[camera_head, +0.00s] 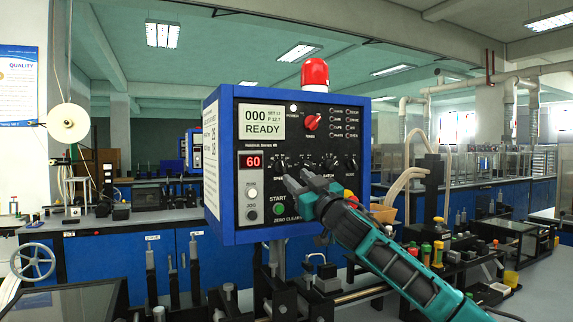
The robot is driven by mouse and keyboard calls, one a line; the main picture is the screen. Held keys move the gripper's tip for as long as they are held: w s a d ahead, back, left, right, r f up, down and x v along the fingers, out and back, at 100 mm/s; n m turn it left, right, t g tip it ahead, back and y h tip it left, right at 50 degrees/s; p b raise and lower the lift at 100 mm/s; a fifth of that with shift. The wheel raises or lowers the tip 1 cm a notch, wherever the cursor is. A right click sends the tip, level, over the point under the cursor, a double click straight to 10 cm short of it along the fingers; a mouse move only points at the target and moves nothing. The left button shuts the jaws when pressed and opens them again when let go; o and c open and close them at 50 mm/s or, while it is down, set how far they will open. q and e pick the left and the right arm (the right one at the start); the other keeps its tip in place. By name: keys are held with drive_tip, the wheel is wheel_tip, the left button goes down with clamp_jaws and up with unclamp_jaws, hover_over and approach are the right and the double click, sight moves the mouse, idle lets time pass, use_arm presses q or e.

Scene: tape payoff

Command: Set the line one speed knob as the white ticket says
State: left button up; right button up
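The blue control box (300,100) has a black front panel with a red number display (250,162) reading 60. The speed knob (279,162), above the label SPEED, is at the left of a row of dark knobs; its pointer is too small to read. A white ticket (210,150) is on the box's left side, seen at a steep angle; most of its print is unreadable. My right gripper (297,179) is in front of the panel, just below and right of the speed knob. Its fingertips show apart, with nothing seen between them. My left gripper is not in view.
A white screen (264,120) reads READY. A red selector (312,122), a green start button (279,208) and a white jog button (252,192) are on the panel. A red lamp (314,74) tops the box. Black fixtures (320,285) stand below it.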

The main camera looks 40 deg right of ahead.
sight(283, 167)
drive_tip(key=p+x, duration=0.2)
drive_tip(key=x, duration=0.3)
drive_tip(key=shift+r, duration=0.1)
drive_tip(key=shift+w+r, duration=0.1)
drive_tip(key=shift+w, duration=0.45)
clamp_jaws()
